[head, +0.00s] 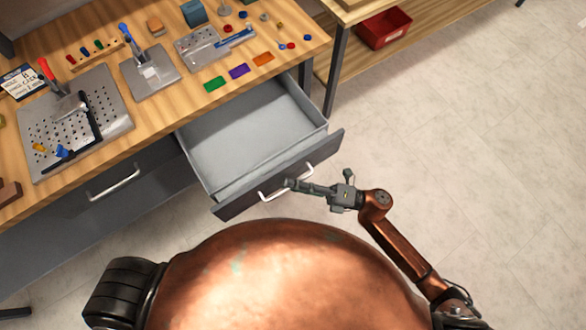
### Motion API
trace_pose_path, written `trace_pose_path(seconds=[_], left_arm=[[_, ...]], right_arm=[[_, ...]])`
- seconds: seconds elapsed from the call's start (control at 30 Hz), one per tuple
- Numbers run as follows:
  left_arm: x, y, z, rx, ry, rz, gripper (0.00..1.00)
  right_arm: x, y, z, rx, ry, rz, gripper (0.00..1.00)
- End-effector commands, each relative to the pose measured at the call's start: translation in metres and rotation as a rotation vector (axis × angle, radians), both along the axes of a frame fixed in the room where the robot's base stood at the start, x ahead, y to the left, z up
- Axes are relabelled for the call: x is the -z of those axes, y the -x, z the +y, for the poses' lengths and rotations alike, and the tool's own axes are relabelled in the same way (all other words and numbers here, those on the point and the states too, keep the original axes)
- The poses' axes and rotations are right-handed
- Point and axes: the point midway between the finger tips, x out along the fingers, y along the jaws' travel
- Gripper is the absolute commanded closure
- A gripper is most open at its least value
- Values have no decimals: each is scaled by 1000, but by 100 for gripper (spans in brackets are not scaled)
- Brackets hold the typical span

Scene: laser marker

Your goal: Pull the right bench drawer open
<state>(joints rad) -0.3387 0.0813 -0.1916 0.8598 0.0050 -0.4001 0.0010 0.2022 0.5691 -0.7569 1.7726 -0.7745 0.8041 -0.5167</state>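The right bench drawer (246,138) is pulled well out from under the wooden bench. Its grey inside shows and looks empty. Its dark front panel carries a pale bar handle (268,196). My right gripper (292,184) reaches in from the right, with its finger ends at the handle, covering the handle's middle. I cannot tell from this view whether the fingers are closed around the bar or only touch it. My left gripper is not in view.
The left drawer, with its own handle (114,183), is shut. The bench top (170,92) holds a perforated plate (112,118), stamp-like tools and coloured tags. A red bin (383,28) sits on a shelf at the upper right. The floor right of the drawer is clear.

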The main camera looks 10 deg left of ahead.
Motion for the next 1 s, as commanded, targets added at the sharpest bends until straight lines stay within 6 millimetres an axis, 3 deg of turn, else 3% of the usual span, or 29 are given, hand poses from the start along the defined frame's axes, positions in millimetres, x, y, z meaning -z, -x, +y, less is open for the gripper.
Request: trace_pose_path(seconds=[0.17, 0.63, 0.8, 1.0], left_arm=[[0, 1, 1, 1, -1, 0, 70], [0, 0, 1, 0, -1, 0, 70], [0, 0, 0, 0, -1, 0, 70], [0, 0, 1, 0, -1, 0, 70]], right_arm=[[2, 0, -12, 0, 1, 1, 75], [15, 1, -101, 2, 2, 1, 75], [17, 1, -116, 1, 2, 0, 75], [17, 1, -120, 0, 0, 0, 75]])
